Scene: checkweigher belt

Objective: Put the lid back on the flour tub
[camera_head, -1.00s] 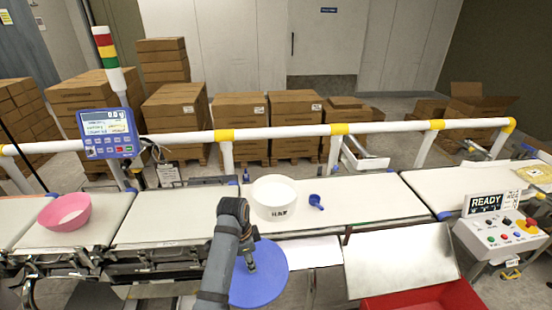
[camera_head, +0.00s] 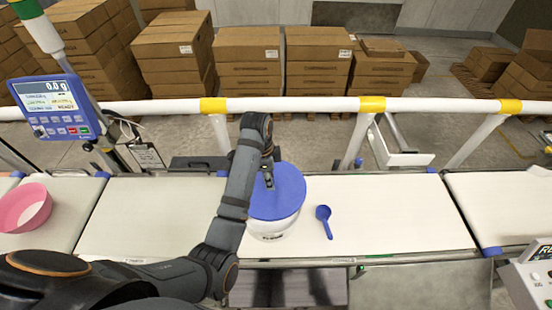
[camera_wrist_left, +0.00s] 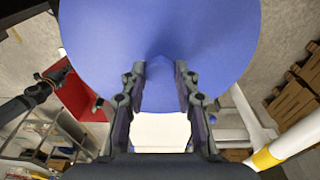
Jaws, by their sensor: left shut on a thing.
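The round blue lid (camera_head: 285,190) is over the white flour tub (camera_head: 283,226) on the middle belt. The lid hides the tub's opening, and only the lower front of the tub's wall shows. I cannot tell whether lid and rim touch. My left gripper (camera_head: 268,180) is shut on the lid's middle from above. In the left wrist view, the lid (camera_wrist_left: 160,35) fills the top, and the two fingers of the left gripper (camera_wrist_left: 158,78) close on its centre. A dark arm, probably my right one, shows small at the left there, with its gripper (camera_wrist_left: 62,76) unclear.
A blue scoop (camera_head: 324,220) lies on the belt (camera_head: 400,215) just right of the tub. A pink bowl (camera_head: 25,208) stands at the far left. A white rail (camera_head: 300,106) runs behind, with a blue scale display (camera_head: 58,108) at its left. The belt's right part is clear.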

